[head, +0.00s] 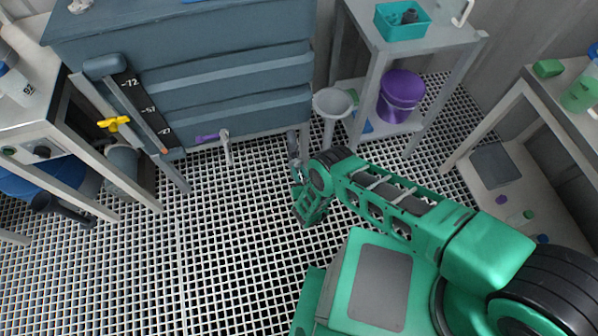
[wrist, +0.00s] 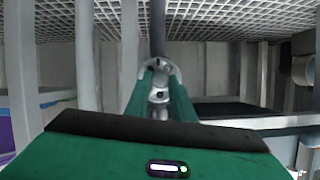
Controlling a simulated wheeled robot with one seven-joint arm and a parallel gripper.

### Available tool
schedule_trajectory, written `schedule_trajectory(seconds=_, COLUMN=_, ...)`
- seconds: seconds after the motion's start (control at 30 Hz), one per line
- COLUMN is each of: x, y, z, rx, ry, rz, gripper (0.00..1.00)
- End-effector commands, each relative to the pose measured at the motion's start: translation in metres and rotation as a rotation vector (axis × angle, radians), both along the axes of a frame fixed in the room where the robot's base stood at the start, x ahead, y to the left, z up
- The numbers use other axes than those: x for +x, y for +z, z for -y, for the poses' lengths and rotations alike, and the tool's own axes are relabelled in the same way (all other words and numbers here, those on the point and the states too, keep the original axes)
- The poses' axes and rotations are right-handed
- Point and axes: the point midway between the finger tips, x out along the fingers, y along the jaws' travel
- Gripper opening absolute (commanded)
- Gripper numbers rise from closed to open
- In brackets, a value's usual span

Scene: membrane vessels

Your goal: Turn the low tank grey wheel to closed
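The low tank is the blue-grey panelled tank (head: 230,75) at the upper left in the head view. A small grey fitting (head: 293,145) low at its right end looks like the grey wheel; its turn position is too small to read. My gripper (head: 297,176) is right at this fitting, low over the floor. In the wrist view my two green fingers (wrist: 159,92) stand apart, with a pale grey round part (wrist: 160,70) at and between their tips. A dark upright stem rises behind it. I cannot tell whether the fingers press on it.
A grey funnel (head: 332,103) stands close right of my gripper, beside a grey stand with a purple bucket (head: 400,95). The grated floor (head: 220,240) in front is clear.

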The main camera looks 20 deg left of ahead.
Motion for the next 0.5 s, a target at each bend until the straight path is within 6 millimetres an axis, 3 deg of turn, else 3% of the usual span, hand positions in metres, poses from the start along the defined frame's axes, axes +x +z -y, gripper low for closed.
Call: schedule_trajectory(seconds=0.5, x=0.0006, y=-0.0009, z=0.0028, rx=0.112, ry=-0.003, rz=-0.07, gripper=0.0)
